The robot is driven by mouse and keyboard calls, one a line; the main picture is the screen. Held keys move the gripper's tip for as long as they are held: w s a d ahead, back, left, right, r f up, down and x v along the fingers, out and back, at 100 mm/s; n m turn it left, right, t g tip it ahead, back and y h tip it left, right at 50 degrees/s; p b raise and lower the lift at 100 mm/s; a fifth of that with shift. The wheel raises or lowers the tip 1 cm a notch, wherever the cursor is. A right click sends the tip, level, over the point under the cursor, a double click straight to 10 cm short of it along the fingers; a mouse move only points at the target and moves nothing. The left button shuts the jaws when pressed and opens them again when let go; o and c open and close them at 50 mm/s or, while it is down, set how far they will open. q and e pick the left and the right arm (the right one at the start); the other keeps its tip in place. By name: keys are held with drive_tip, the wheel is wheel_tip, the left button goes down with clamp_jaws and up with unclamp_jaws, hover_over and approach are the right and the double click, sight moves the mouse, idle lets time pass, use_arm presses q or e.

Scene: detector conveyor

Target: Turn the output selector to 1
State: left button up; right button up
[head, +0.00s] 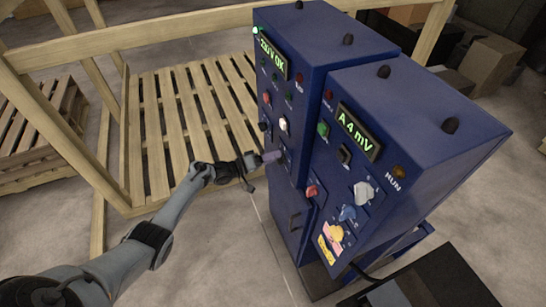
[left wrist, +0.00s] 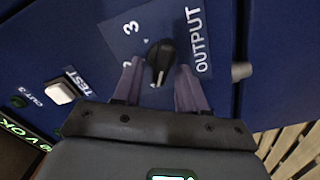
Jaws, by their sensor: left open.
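The output selector is a black knob (left wrist: 159,57) on a blue panel beside the word OUTPUT, seen sideways in the left wrist view. A 3 shows at its upper left, with other numerals lower down partly hidden by a finger. A small white mark shows at the knob's lower end; I cannot tell which number it is set to. My left gripper (left wrist: 158,88) is open, with one purple finger on each side of the knob's lower part, apparently not squeezing it. In the head view the left gripper (head: 268,156) is at the left cabinet's front, where the selector is hard to make out.
A white TEST button (left wrist: 60,91) sits near the selector. The left blue cabinet (head: 320,35) stands beside the right blue cabinet (head: 440,110), which carries several knobs and a display. A wooden pallet (head: 185,125) lies behind my left arm.

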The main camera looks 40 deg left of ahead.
use_arm(q)
drive_tip(key=p+v, duration=0.1)
drive_tip(key=v, duration=0.9)
drive_tip(key=shift+s+a, duration=0.15)
drive_tip(key=shift+s, duration=0.15)
drive_tip(key=shift+f, duration=0.1)
